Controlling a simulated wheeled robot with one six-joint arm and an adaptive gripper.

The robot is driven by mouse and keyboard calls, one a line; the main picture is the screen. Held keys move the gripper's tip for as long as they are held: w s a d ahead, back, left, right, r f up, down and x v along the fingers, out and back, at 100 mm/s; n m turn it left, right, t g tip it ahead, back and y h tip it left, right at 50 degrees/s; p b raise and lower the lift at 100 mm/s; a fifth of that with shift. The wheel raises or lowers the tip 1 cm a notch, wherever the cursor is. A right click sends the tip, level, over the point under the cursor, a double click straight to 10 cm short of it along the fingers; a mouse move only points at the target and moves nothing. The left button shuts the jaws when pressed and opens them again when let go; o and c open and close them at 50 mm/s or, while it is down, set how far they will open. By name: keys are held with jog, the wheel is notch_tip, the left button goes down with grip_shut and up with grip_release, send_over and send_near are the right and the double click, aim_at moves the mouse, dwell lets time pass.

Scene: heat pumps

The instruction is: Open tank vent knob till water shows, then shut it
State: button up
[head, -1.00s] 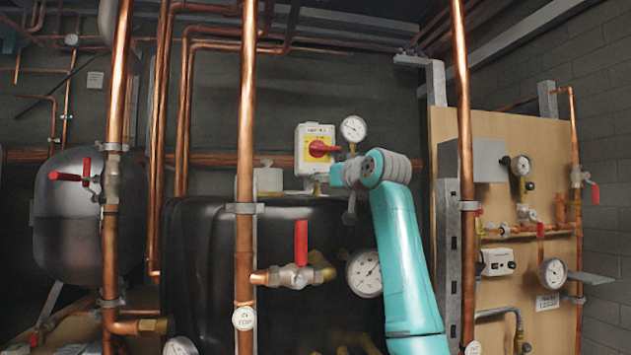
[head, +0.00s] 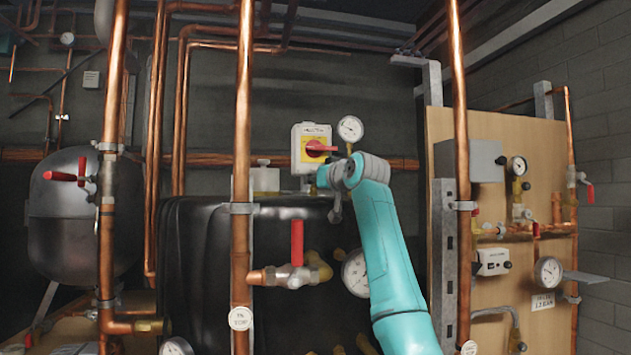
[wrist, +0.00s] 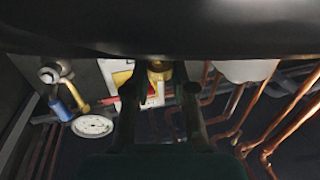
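The black tank (head: 200,250) stands behind the copper pipes in the head view. Its dark rounded body (wrist: 60,25) also seems to fill the top of the wrist view. A small brass fitting (wrist: 160,73) shows at the tank's edge, between and beyond the fingertips of my gripper (wrist: 170,92); it may be the vent knob. The two fingers are apart with a visible gap. I cannot tell whether they touch the brass part. In the head view my teal arm hides the gripper's end. No water is visible.
A red-handled valve (head: 297,255) and a vertical copper pipe (head: 243,120) stand left of my arm. A red rotary switch (head: 318,149) and a gauge (head: 350,129) are behind my wrist. Another copper pipe (head: 461,120) is close on the right.

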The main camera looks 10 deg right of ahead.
grip_shut()
jog(key=shift+d+y, duration=0.1)
jog(key=shift+y, duration=0.2)
jog(key=shift+n+y, duration=0.3)
jog(key=shift+n, duration=0.1)
jog(key=shift+w+d+n+g+y, duration=0.1)
jog(key=shift+n+g+y, duration=0.75)
jog(key=shift+y, duration=0.45)
jog(key=shift+d+n+g+y, duration=0.1)
jog(key=shift+n+g+y, duration=0.55)
jog(key=shift+n+y, duration=0.55)
jog(key=shift+a, duration=0.1)
jog(key=o, duration=0.9)
grip_release()
jog(key=shift+c, duration=0.2)
